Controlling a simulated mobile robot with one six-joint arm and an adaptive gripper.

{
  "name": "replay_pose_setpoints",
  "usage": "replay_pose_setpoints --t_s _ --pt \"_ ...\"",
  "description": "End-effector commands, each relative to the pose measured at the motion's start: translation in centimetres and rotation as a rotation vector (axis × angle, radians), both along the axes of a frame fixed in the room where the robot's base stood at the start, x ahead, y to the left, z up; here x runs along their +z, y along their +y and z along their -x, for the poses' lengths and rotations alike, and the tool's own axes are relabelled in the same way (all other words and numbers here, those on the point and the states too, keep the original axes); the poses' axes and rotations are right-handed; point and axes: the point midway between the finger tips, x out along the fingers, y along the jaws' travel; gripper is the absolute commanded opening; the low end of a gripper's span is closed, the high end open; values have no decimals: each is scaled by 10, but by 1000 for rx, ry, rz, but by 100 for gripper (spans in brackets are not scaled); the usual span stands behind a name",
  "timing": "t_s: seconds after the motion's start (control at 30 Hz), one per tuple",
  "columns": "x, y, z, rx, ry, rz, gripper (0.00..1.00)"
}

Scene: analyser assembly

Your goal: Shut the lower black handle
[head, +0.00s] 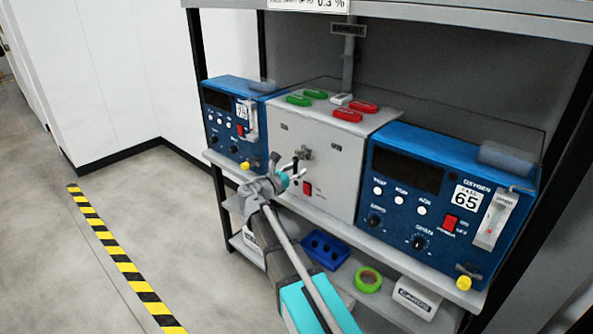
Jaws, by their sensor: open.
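A grey box (338,160) stands on the shelf between two blue analysers. A small metal fitting with a knob (304,153) sits on its front panel. A small dark piece (296,168) shows just below the fitting, beside my gripper, and may be the lower black handle; its position is too small to tell and partly covered. My gripper (290,174) is open in front of the lower left part of the panel, its fingers pointing at it. I cannot tell whether a finger touches the handle.
A red switch (307,188) is right of my gripper. Blue analysers stand left (224,135) and right (400,215). Red and green clips lie on the box. The lower shelf holds a blue rack (326,249), green tape (368,279) and a white box (416,297). Open floor lies left.

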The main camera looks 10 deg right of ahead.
Motion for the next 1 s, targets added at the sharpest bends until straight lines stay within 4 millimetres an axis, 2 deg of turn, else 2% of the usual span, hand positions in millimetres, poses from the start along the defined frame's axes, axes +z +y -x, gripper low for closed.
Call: replay_pose_setpoints --t_s 0.17,0.37,1.0 --pt "0 3 3 0 0 0 57" --pt "0 17 13 1 0 0 57" --pt "0 86 62 2 0 0 57"
